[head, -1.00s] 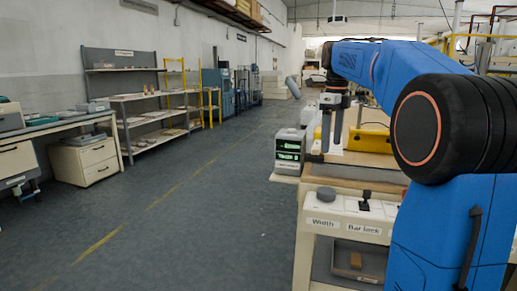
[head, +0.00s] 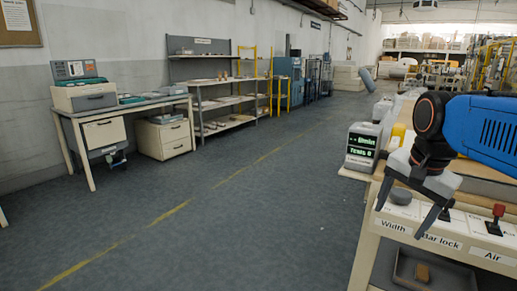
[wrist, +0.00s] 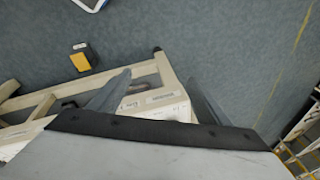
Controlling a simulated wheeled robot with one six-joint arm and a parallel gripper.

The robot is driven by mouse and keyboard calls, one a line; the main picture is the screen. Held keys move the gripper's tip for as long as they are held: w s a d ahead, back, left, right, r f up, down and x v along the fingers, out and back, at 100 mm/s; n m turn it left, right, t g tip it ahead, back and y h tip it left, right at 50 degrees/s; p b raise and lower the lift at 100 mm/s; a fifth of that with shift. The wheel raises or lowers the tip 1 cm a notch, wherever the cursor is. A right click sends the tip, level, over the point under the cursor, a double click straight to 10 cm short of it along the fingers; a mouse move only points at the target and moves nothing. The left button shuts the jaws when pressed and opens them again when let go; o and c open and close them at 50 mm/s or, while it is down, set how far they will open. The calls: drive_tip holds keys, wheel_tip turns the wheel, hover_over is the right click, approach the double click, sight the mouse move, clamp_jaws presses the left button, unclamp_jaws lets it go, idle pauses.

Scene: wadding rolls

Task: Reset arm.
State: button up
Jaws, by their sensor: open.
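My gripper (head: 403,216) shows in the head view above the front edge of the workbench, at its near left corner. It points downward, and its two grey fingers are spread apart with nothing between them. My blue arm reaches in from the right edge. In the wrist view my gripper (wrist: 160,88) also has its fingers apart, with the bench's edge and the floor below. The fingers hide part of the bench's front panel.
The workbench (head: 372,232) has a Width knob (head: 399,196), a Bar lock switch and a red-topped Air lever (head: 495,218). A lit display box (head: 362,145) stands behind my gripper. A desk (head: 150,101) and shelving (head: 222,103) line the left wall. The floor between is clear.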

drive_tip(key=s+a+f+n+t, duration=0.1)
drive_tip(key=s+a+f+n, duration=0.2)
drive_tip(key=s+f+n, duration=0.8)
wheel_tip(320, 180, down, 3)
drive_tip(key=shift+s+a+r+t, duration=0.15)
drive_tip(key=shift+s+a+t, duration=0.1)
drive_tip(key=shift+a+t, duration=0.15)
